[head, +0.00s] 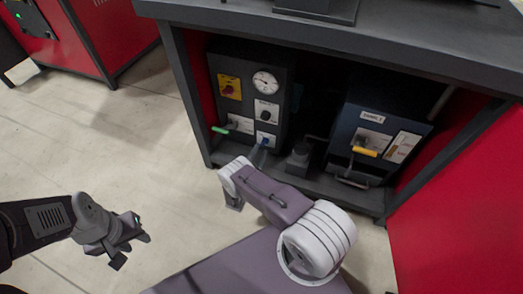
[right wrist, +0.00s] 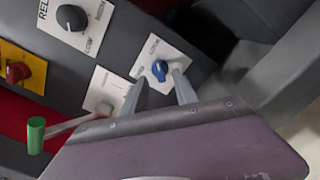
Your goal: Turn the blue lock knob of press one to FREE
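The blue lock knob (right wrist: 160,70) sits on a white label plate low on the dark control box (head: 283,95). In the head view the knob (head: 265,141) is small and partly behind my right gripper. My right gripper (right wrist: 160,80) is open, with one finger on each side of the knob in the right wrist view. I see no clear contact; the depth gap cannot be told. My left gripper (head: 132,250) is open and empty, above the floor at the left, far from the box.
Above the knob are a black knob (right wrist: 71,17) and a red knob (right wrist: 17,72) on yellow. A green-handled lever (right wrist: 36,135) is beside it. A gauge (head: 265,82) tops the box. Another box with a yellow handle (head: 365,151) stands right. The bench top (head: 400,40) overhangs both.

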